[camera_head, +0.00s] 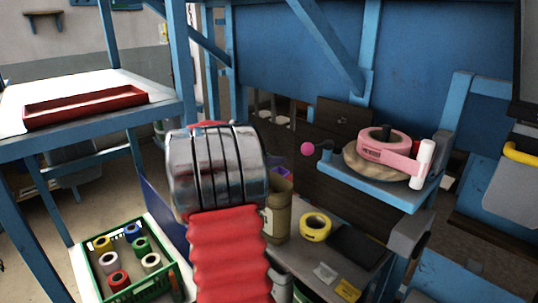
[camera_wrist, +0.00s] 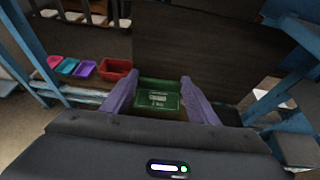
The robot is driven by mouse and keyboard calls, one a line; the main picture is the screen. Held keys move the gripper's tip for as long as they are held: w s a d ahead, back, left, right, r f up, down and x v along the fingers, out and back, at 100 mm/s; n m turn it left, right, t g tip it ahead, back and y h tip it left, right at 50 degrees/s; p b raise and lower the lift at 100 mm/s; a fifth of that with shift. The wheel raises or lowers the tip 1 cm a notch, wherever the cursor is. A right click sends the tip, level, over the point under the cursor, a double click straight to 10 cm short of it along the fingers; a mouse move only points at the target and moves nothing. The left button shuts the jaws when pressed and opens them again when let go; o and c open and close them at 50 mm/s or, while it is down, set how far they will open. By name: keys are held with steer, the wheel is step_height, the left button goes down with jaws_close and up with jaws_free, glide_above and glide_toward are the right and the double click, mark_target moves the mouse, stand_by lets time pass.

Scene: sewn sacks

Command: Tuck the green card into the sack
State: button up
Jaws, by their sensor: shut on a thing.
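The green card (camera_wrist: 158,100), with pale print on its face, is between the two purple fingers of my gripper (camera_wrist: 160,94) in the wrist view. My gripper is shut on it. In the head view my arm hides most of the gripper and the card; only a bit of purple finger shows above an olive-brown upright sack (camera_head: 278,215) with a pale label. The sack stands on the grey bench, just right of my arm, and its left side is hidden. In the wrist view a brownish strip shows below the card; I cannot tell whether the card is inside the sack's mouth.
A yellow tape roll (camera_head: 316,227) and a dark flat pad (camera_head: 357,247) lie right of the sack. A blue shelf (camera_head: 372,186) holds a pink tape dispenser (camera_head: 384,148). A green crate (camera_head: 98,283) of rolls stands lower left. A red bin (camera_wrist: 118,70) shows in the wrist view.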

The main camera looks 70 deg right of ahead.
steer(key=o, duration=1.1)
steer(key=v, duration=1.4)
steer(key=shift+d+f, duration=0.1)
stand_by(0.3)
